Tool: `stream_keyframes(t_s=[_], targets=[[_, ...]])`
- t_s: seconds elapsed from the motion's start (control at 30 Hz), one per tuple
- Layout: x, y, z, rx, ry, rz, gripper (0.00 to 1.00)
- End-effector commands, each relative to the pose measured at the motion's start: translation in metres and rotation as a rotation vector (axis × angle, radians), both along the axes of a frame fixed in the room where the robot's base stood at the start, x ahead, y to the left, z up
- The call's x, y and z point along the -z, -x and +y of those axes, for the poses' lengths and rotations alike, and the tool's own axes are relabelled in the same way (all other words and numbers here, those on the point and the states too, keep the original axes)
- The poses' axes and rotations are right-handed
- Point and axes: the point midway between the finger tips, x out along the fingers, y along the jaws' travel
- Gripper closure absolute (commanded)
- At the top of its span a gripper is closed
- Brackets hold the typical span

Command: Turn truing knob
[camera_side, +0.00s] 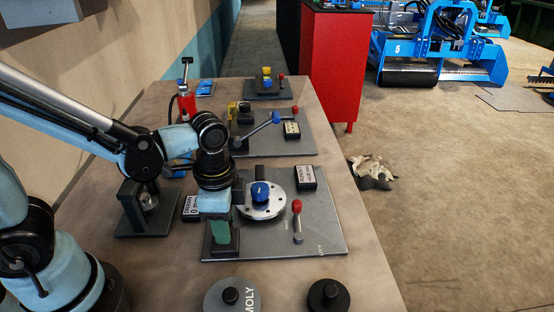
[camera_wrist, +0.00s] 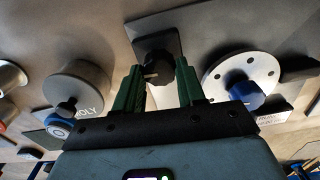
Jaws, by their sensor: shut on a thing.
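In the wrist view, a dark knob (camera_wrist: 155,67) sits on a black block (camera_wrist: 157,37) at the edge of a grey plate. The two green fingers of my gripper (camera_wrist: 158,73) stand on either side of the knob, shut on it. In the side view, my gripper (camera_side: 221,232) points down at the left side of the nearest grey plate (camera_side: 322,240). One green finger shows there and the knob is hidden behind it. A silver disc (camera_side: 276,206) with a blue knob (camera_side: 260,190) is just right of my gripper; the disc also shows in the wrist view (camera_wrist: 226,70).
A red-tipped lever (camera_side: 297,220) stands right of the disc. A grey weight marked MOLY (camera_side: 232,297) and a black one (camera_side: 328,296) are at the front. A black stand (camera_side: 145,212) is to the left. More plates with levers lie farther back.

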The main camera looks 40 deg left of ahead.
Motion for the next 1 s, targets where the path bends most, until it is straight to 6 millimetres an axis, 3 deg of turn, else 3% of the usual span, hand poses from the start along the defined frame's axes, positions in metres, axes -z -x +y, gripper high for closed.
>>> stream_keyframes(t_s=[0.47,0.5,0.63,1.0], targets=[[0.0003,0.0007,0.0003,0.015,-0.001,0.001,0.91],[0.0003,0.0007,0.0003,0.015,-0.001,0.001,0.58],[0.0002,0.0005,0.0002,0.014,-0.001,0.001,0.38],[-0.0018,0.0001,0.0002,0.014,0.000,0.000,0.35]])
